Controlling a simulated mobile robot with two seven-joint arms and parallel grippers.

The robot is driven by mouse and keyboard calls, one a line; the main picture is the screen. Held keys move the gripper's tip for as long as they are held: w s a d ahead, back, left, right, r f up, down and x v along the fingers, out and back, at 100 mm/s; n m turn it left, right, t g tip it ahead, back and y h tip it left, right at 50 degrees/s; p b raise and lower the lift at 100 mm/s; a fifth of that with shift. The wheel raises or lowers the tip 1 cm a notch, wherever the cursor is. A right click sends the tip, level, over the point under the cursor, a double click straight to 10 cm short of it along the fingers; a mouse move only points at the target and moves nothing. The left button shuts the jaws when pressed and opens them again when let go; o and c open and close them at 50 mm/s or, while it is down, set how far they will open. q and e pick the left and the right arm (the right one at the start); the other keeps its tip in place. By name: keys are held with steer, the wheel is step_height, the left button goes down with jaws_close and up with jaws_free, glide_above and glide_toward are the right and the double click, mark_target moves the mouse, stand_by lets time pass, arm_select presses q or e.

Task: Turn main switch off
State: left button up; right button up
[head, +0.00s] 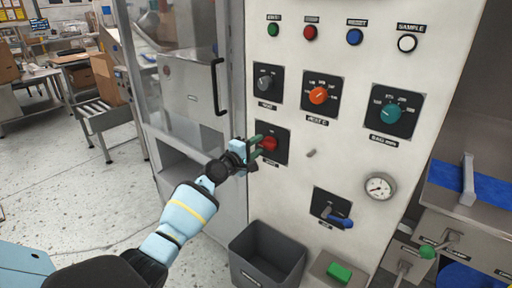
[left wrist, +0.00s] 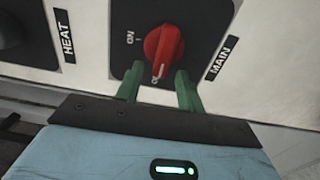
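The main switch is a red rotary knob (head: 269,143) on a black plate, low on the white control panel (head: 300,60). In the left wrist view the red knob (left wrist: 163,46) sits above the fingers, beside the label MAIN, with position marks on its plate. Its white pointer line faces the lower mark, which is partly hidden by the knob. My left gripper (head: 258,148) is at the knob with its green fingers (left wrist: 158,88) apart, one at each side of the knob's lower end. I cannot tell whether they touch it. My right gripper is in neither view.
A grey knob (head: 264,83), an orange knob (head: 318,95) and a teal knob (head: 391,112) sit above. A blue-handled lever (head: 338,219) and a gauge (head: 379,186) are lower right. A grey bin (head: 268,254) stands below; a door handle (head: 217,87) is left.

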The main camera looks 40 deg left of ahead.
arm_select(q)
steer(key=shift+s, duration=0.1)
